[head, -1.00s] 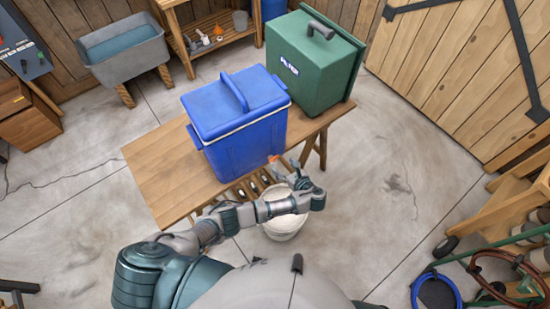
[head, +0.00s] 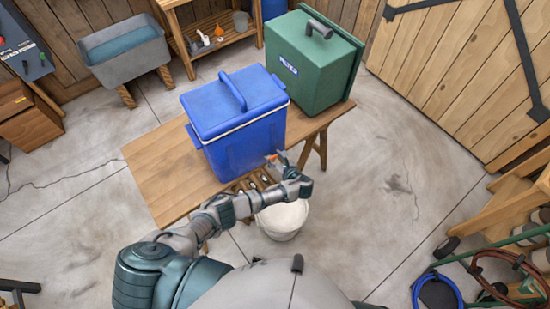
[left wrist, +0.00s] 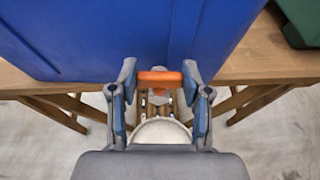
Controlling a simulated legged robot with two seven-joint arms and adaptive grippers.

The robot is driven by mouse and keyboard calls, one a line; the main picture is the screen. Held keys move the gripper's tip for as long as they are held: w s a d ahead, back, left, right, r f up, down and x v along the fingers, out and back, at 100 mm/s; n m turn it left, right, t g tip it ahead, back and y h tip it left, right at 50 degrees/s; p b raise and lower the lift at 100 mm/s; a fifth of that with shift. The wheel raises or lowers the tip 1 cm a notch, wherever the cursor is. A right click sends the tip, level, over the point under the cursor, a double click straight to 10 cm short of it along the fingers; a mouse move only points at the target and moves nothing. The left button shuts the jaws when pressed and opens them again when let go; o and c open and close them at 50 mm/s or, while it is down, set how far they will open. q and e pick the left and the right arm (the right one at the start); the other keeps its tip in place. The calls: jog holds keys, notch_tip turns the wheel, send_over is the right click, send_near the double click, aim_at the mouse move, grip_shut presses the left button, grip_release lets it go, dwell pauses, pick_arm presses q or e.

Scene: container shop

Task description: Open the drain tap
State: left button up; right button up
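The blue cooler (head: 240,130) with a closed lid stands on the wooden table. Its drain tap has an orange handle, low on the cooler's near side, visible in the left wrist view (left wrist: 159,76); it lies crosswise there. My left gripper (left wrist: 159,82) is open, with one finger at each end of the handle. I cannot tell whether the fingers touch it. In the head view my left gripper (head: 278,160) is small and partly hidden by my wrist. A white bucket (head: 283,218) stands on the floor below; its rim shows between the fingers. My right gripper is not in view.
A green box (head: 313,65) stands beside the cooler on the wooden table (head: 160,170). A sink (head: 122,45) and a shelf are at the back. Hoses (head: 437,290) and a wooden rack are at the right. The floor right of the table is clear.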

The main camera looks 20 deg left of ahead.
pick_arm(q)
jog(key=shift+d, duration=0.45)
jog(key=shift+w, duration=0.1)
jog(key=shift+f+n+g+y+b, duration=0.1)
jog(key=shift+n+g+y+b, duration=0.2)
jog(key=shift+n+g+b, duration=0.3)
jog(key=n+g+y+b, duration=0.1)
jog(key=n+g+b, duration=0.1)
jog(key=shift+w+a+f+n+g+y+b, duration=0.1)
jog(key=shift+a+n+g+y+b, duration=0.2)
jog(key=shift+a+n+y+b, duration=0.1)
jog(key=shift+g, duration=0.3)
jog(key=shift+r+n, duration=0.2)
jog(key=shift+n, duration=0.1)
jog(key=o, duration=1.2)
jog(key=shift+c, duration=0.2)
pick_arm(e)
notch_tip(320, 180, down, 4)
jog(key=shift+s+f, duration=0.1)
